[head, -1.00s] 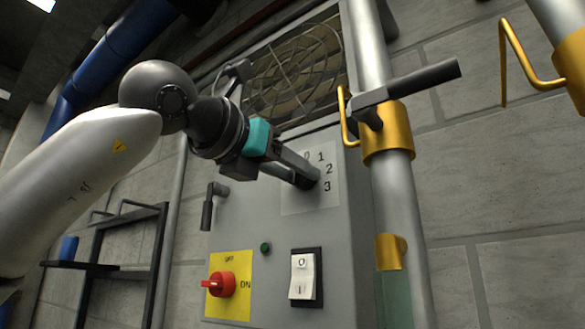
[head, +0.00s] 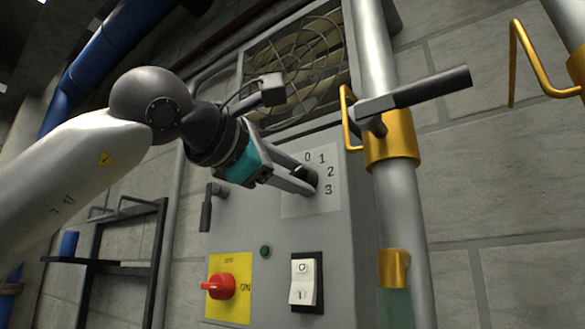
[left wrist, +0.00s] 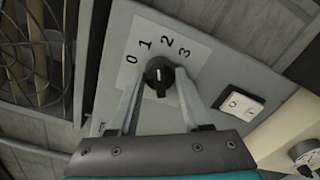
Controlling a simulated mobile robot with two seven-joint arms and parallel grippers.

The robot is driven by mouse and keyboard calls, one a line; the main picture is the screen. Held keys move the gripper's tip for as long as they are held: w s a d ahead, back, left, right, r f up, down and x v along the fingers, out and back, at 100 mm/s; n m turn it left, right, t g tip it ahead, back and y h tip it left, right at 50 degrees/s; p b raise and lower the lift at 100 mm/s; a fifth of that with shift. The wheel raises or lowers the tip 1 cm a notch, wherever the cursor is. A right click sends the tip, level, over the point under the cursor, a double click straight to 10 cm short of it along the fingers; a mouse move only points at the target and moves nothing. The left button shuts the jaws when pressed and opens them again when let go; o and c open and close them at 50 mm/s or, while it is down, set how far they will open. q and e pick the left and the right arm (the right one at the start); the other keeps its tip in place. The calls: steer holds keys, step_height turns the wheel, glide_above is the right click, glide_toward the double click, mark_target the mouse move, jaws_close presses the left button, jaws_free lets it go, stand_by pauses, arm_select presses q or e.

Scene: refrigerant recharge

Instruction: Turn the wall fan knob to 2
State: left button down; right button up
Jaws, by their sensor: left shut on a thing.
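The fan knob (left wrist: 160,76) is a black dial with a pale mark, on a light panel numbered 0 to 3 (left wrist: 165,42). In the left wrist view its mark points upward, roughly toward the 2; the exact setting is hard to tell. My left gripper (head: 304,183) is shut on the knob, one finger on each side. In the head view the knob (head: 311,175) shows only as a dark patch behind the fingers, with the numbers to its upper right. My right gripper is not in view.
The grey fan box carries the round fan grille (head: 295,70), a red switch (head: 221,286) on a yellow plate, a green button (head: 265,251) and a white rocker switch (head: 303,280). A pipe with a black-handled valve (head: 430,87) stands close on the right.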

arm_select(q)
steer(key=shift+m+p, duration=0.35)
steer(key=shift+m, duration=1.25)
steer(key=shift+c, duration=1.8)
jaws_free()
steer(key=shift+s, duration=0.1)
steer(key=shift+s+a, duration=0.25)
steer(key=shift+s, duration=0.05)
steer(key=b+v, duration=0.4)
steer(key=v, duration=1)
steer(key=shift+s+a, duration=0.15)
